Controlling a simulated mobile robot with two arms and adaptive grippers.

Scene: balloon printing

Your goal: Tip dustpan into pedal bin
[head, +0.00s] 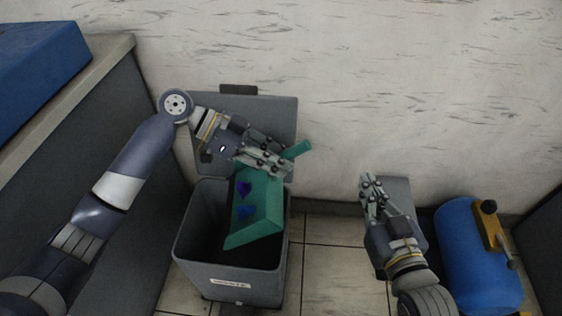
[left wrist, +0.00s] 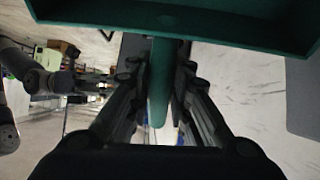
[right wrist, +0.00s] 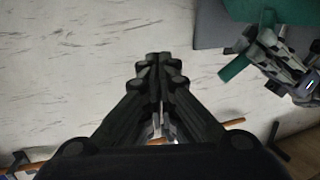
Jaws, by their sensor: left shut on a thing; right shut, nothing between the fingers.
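The green dustpan (head: 262,205) is over the open mouth of the grey pedal bin (head: 230,285), tilted with its front edge down toward the bin. Purple-blue scraps (head: 245,200) lie on its pan. My left gripper (head: 285,165) is shut on the dustpan's handle (head: 298,150); the handle also shows between the fingers in the left wrist view (left wrist: 158,85). The bin's lid (head: 285,115) stands open against the wall. My right gripper (head: 370,180) is shut and empty, right of the bin; its closed fingers show in the right wrist view (right wrist: 160,65).
A grey bench (head: 100,110) with a blue box (head: 40,65) is at the left. Tiled floor (head: 325,270) is clear between the bin and my right arm.

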